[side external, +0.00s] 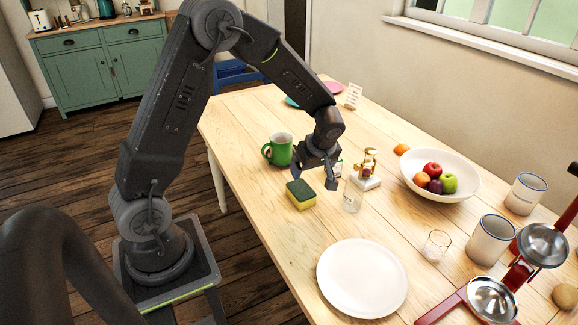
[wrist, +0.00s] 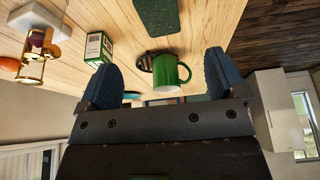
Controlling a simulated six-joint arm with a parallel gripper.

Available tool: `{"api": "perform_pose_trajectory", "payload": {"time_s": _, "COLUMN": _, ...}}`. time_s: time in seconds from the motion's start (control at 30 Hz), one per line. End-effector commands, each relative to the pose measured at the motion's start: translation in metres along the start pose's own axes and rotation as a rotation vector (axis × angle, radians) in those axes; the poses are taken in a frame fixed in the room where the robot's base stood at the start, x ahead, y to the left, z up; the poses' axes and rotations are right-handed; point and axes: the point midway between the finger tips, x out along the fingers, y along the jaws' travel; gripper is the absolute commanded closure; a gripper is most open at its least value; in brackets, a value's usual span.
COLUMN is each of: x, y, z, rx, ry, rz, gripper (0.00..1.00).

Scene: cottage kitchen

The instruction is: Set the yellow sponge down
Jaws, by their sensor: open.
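The yellow sponge (side external: 301,196) with its dark green scouring side up lies flat on the wooden table, near the table's left edge in the side view. In the wrist view a dark green sponge face (wrist: 156,14) shows at the top edge, partly cut off. My gripper (side external: 315,178) is open and empty, above the table just to the right of the sponge and apart from it. Its two spread blue-grey fingers (wrist: 160,62) show in the wrist view with nothing held between them.
A green mug (side external: 280,150) stands behind the sponge. A white plate (side external: 362,278) lies in front; a fruit bowl (side external: 466,192) is farther right. Table left of the plate is clear.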

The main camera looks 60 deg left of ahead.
Motion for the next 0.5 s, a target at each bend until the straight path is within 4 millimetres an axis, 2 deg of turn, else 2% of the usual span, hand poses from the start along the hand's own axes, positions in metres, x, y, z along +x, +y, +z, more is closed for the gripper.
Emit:
{"api": "perform_pose_trajectory", "payload": {"time_s": 0.03, "x": -0.019, "y": -0.004, "z": 0.0, "rx": 0.045, "ry": -0.005, "rz": 0.025, "gripper": 0.1}}
{"api": "perform_pose_trajectory", "payload": {"time_s": 0.17, "x": -0.074, "y": -0.023, "z": 0.004, "rx": 0.233, "ry": -0.029, "rz": 0.1, "gripper": 0.1}}
{"api": "perform_pose_trajectory", "payload": {"time_s": 0.3, "x": -0.13, "y": -0.055, "z": 0.014, "rx": 0.474, "ry": -0.045, "rz": 0.198, "gripper": 0.1}}
{"api": "perform_pose_trajectory", "payload": {"time_s": 0.5, "x": -0.189, "y": -0.111, "z": 0.034, "rx": 0.827, "ry": -0.033, "rz": 0.364, "gripper": 0.1}}
